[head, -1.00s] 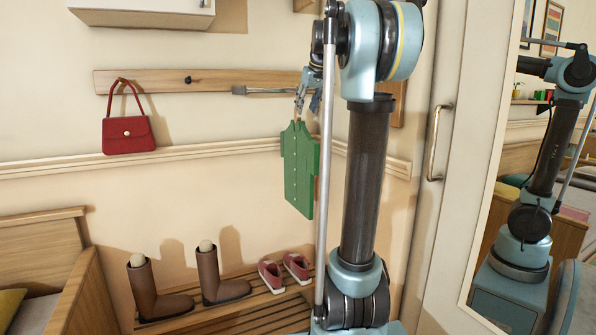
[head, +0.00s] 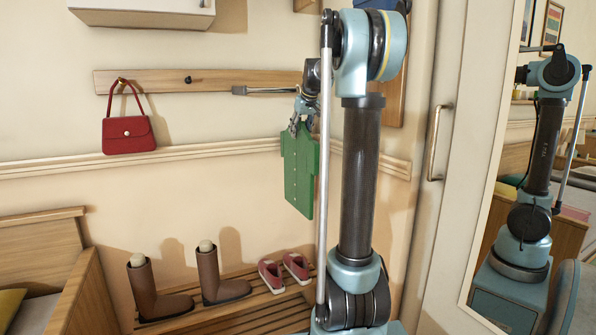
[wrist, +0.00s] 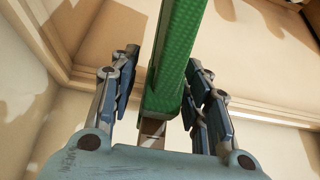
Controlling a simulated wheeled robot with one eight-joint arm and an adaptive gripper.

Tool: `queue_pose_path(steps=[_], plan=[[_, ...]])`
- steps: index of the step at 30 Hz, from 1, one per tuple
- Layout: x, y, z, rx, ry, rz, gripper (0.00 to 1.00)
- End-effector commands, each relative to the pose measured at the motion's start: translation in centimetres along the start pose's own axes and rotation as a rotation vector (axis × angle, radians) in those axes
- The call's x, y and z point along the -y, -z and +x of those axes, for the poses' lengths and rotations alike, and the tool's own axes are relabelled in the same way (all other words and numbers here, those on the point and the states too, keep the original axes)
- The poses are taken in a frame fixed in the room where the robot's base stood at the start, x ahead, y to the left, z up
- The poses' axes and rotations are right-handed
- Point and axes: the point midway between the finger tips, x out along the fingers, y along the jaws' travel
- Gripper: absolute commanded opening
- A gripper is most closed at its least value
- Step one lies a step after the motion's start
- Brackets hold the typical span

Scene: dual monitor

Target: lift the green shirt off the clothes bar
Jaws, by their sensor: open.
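The green shirt (head: 300,180) hangs upright in front of the wall in the head view, below a thin grey bar (head: 265,90). My gripper (head: 299,124) is at the shirt's top edge and covers the collar area. In the wrist view the green shirt (wrist: 177,55) runs between the two blue fingers of my gripper (wrist: 162,80). The fingers are open, one on each side, with a gap to the left of the cloth and a smaller one to the right. How the shirt hangs from the bar is hidden behind my gripper and arm.
A wooden rail (head: 210,80) with pegs holds a red handbag (head: 129,134) at the left. Below, brown boots (head: 215,278) and red shoes (head: 271,275) stand on a slatted bench (head: 250,308). A door handle (head: 436,142) and mirror (head: 510,190) are at the right.

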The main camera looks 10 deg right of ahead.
Motion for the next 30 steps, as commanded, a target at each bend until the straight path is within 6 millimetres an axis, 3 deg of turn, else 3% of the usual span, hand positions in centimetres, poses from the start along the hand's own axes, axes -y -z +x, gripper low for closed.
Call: queue_pose_path(steps=[4, 12, 18, 30], plan=[[0.0, 0.0, 1.9, 0.000, 0.000, -0.001, 0.43], [0.0, 0.0, 2.2, 0.000, 0.000, -0.001, 0.41], [0.0, 0.0, 2.2, 0.000, 0.000, 0.000, 0.00], [0.0, 0.1, 1.9, 0.000, 0.000, 0.000, 0.00]])
